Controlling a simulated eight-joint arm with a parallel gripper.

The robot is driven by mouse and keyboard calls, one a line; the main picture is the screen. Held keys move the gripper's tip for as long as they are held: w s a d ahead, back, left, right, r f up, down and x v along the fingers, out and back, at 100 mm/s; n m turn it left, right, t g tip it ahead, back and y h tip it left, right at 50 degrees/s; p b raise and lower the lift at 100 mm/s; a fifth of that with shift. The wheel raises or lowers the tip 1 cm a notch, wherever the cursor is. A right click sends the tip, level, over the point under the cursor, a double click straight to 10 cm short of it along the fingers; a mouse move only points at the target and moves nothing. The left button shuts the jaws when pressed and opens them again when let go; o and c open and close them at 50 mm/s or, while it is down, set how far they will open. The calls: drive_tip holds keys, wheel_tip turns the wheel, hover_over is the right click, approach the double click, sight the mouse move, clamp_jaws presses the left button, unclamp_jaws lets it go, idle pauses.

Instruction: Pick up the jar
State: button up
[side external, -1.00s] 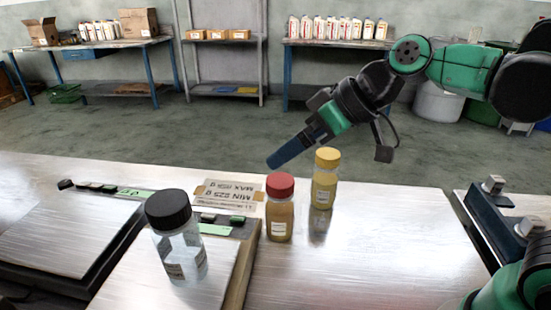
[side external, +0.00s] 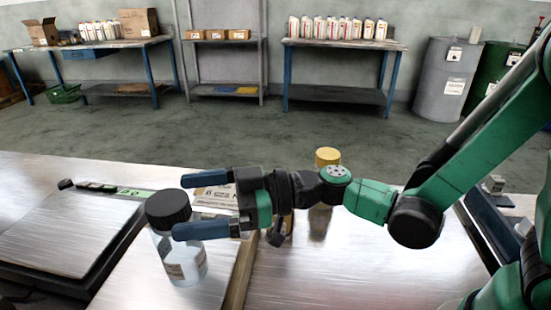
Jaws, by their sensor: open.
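The farther finger lies behind and to the right of the lid. A yellow-lidded jar (side external: 328,157) stands farther right, its body mostly hidden by my arm. The red-lidded jar is hidden behind my gripper.
A printed sign (side external: 212,197) lies behind my gripper, partly covered. The table (side external: 365,270) is clear at the front right. Shelves and benches with bottles (side external: 340,30) stand far back.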

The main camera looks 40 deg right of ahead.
sight(149, 208)
drive_tip(key=shift+x, duration=2.65)
clamp_jaws()
